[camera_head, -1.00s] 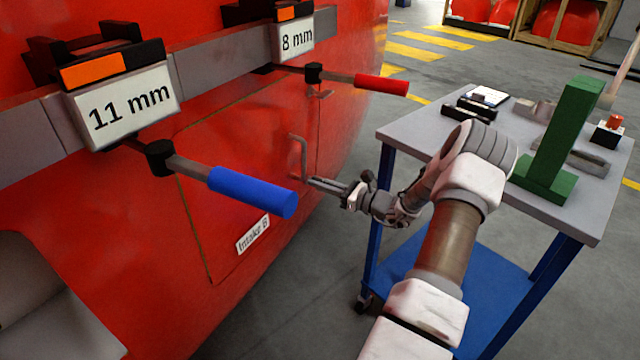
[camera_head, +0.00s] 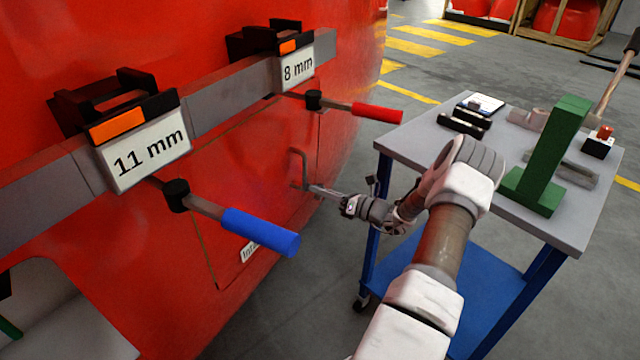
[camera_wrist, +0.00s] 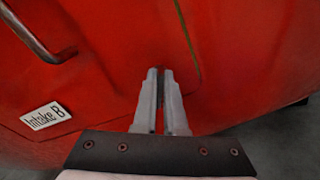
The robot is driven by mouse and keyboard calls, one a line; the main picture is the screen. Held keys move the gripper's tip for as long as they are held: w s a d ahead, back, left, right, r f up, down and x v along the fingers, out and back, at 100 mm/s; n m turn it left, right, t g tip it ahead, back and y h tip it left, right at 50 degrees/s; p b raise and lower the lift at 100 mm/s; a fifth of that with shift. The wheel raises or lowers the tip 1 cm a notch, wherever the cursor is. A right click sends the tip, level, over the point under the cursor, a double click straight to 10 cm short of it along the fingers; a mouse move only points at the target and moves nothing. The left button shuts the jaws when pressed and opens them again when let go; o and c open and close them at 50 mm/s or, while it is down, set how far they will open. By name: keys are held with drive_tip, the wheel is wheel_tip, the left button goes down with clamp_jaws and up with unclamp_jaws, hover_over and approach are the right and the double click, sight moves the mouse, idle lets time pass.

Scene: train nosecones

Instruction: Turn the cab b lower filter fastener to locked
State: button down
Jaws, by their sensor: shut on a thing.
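The red filter panel (camera_head: 235,215) has a grey bar handle (camera_head: 303,166) near its right side. The handle also shows at the upper left of the wrist view (camera_wrist: 32,32), with the "Intake B" label (camera_wrist: 46,116) below it. My gripper (camera_head: 312,189) reaches the panel just right of the handle's lower end. In the wrist view its two fingers (camera_wrist: 160,76) are close together, tips at the red surface beside the panel's seam (camera_wrist: 187,45). They are shut on the lower filter fastener, which the fingertips hide almost wholly. Its turn angle cannot be read.
A blue-handled crank (camera_head: 258,232) under the "11 mm" sign (camera_head: 146,152) and a red-handled crank (camera_head: 376,112) under the "8 mm" sign (camera_head: 298,70) jut out above. A grey-topped cart (camera_head: 408,150) with a green stand (camera_head: 552,150) is close at the right.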

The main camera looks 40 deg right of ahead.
drive_tip(key=m+p, duration=0.3)
drive_tip(key=m, duration=0.3)
drive_tip(key=shift+m, duration=0.3)
drive_tip(key=m, duration=0.3)
drive_tip(key=m+p, duration=0.1)
drive_tip(key=m, duration=0.1)
drive_tip(key=shift+d+f+m, duration=0.1)
drive_tip(key=shift+f+m, duration=0.1)
drive_tip(key=shift+m, duration=0.2)
drive_tip(key=c, duration=1)
unclamp_jaws()
drive_tip(key=p+v, duration=0.2)
drive_tip(key=v, duration=1.5)
drive_tip(key=shift+s, duration=0.2)
